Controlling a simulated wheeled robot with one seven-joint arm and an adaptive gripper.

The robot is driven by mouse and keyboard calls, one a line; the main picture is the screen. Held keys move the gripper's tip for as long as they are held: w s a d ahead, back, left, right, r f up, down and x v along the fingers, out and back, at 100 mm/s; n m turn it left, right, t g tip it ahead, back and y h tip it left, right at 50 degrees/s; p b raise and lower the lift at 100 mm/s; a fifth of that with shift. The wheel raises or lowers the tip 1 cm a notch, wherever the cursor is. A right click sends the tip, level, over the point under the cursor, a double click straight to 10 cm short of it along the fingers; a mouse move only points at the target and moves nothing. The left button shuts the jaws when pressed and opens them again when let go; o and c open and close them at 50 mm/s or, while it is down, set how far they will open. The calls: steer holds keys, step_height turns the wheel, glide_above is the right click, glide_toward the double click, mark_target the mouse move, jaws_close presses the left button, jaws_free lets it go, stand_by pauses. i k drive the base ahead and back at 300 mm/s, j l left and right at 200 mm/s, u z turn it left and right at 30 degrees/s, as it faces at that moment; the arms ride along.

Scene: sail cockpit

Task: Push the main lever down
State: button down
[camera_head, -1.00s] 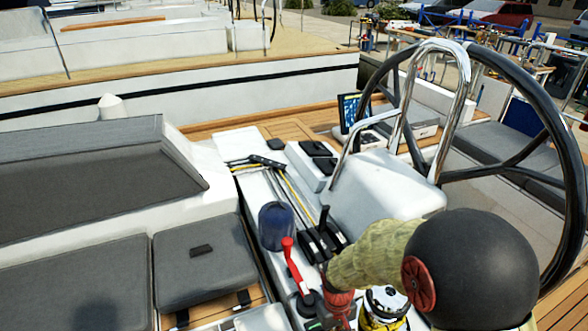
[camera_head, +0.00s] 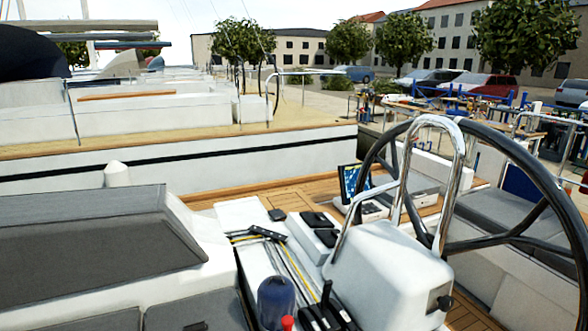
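The red knob (camera_head: 287,323) of a lever shows at the very bottom edge; the rest of that lever is below the view. Beside it, a bank of black levers (camera_head: 322,316) sits on the white console, with one thin black handle (camera_head: 326,292) standing upright. I cannot tell from the picture which of these is the main lever. A dark blue winch (camera_head: 276,300) stands just left of them. My gripper and arm are not in this view.
A white pedestal (camera_head: 385,275) with a chrome rail (camera_head: 455,180) and a large black steering wheel (camera_head: 560,215) stands right of the levers. Ropes (camera_head: 285,262) run along the white console. Grey cushions (camera_head: 95,240) lie at left. A small display (camera_head: 352,182) is behind.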

mark_target(326, 289)
steer(key=j+z, duration=0.35)
steer(key=j, duration=0.6)
steer(key=j+z, duration=0.35)
steer(key=j, duration=0.6)
steer(key=i+j+z, duration=0.2)
steer(key=j, duration=0.3)
steer(key=j+z, duration=0.2)
steer(key=j, duration=0.3)
